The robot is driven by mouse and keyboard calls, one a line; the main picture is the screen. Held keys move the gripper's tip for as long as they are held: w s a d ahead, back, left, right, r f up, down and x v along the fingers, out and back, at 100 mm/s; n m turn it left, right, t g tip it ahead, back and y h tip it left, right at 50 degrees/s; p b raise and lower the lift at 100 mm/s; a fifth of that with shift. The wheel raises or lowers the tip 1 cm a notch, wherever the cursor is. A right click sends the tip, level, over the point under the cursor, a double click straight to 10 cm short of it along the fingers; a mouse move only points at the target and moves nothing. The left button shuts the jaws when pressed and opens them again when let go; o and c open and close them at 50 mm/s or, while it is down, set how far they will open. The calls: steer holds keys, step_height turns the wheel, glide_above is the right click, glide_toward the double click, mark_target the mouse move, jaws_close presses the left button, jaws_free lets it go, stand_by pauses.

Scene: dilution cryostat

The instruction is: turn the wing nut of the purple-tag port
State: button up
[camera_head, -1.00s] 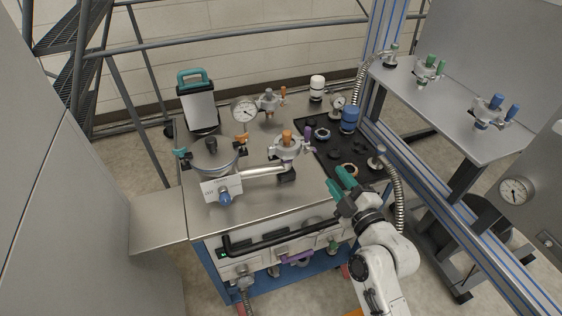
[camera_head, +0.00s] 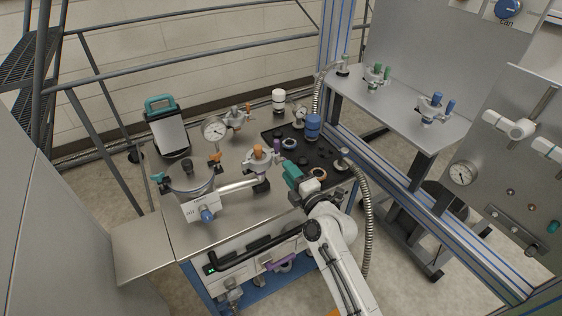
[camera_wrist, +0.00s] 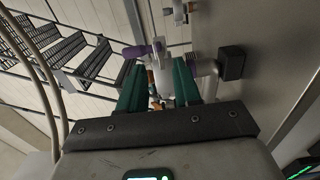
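A metal clamped port (camera_head: 262,162) stands on the steel bench, with an orange knob (camera_head: 258,152) on top and a purple wing nut (camera_head: 277,144) at its right side. In the wrist view the purple wing nut (camera_wrist: 136,51) sticks out left from the silver clamp, just beyond the fingertips. My gripper (camera_head: 291,174) is right of and a little nearer than the port. In the wrist view my gripper's green fingers (camera_wrist: 158,78) are apart, with part of the port showing between them. I see no contact with the purple wing nut.
A second port (camera_head: 236,119) with an orange wing stands behind, near a gauge (camera_head: 214,130). A pipe (camera_head: 238,187) runs left from the clamped port to a round vessel (camera_head: 188,180). A black mat (camera_head: 325,158) with small parts and a blue canister (camera_head: 313,127) lies to the right.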

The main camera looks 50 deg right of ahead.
mark_target(279, 160)
steer(key=shift+p+x, duration=0.55)
steer(key=shift+x, duration=1.25)
jaws_close()
